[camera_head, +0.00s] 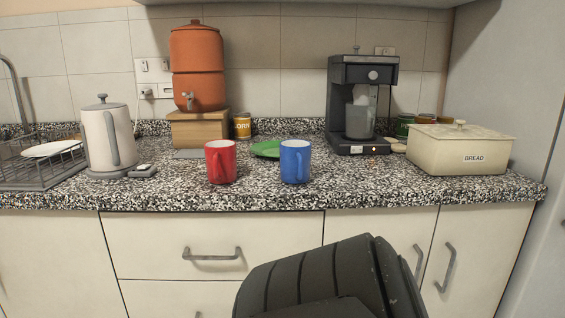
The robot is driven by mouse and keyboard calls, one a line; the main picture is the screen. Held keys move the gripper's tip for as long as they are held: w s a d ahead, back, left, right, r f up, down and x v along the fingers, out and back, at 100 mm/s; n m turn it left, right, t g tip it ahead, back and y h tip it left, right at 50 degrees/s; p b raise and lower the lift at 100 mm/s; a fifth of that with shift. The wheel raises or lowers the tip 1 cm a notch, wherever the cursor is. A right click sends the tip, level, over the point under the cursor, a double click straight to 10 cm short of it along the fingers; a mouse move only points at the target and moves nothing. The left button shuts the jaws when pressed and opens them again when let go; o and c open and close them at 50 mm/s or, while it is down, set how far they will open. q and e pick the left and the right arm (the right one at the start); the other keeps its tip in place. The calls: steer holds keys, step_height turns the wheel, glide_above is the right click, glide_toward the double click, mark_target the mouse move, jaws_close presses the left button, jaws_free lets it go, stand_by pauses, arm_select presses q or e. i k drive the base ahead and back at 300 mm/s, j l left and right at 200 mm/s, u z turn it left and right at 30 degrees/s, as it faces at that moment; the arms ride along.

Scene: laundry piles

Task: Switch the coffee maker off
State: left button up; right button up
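The black coffee maker (363,72) stands upright on the speckled counter, right of centre, against the tiled wall. It has a round pale dial or badge (373,75) on its upper front. A translucent grey jug (358,121) stands in its bay. Its base front carries a small pale panel (357,149) and a tiny light spot (374,149); I cannot tell which is the switch or its position. Neither of my grippers is in view.
A red mug (220,161) and a blue mug (295,161) stand left of the coffee maker near the counter front. A cream bread box (460,150) stands close on its right. A kettle (109,136) and an orange dispenser (198,70) are farther left.

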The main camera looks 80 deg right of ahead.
mark_target(354, 149)
steer(key=z, duration=2.3)
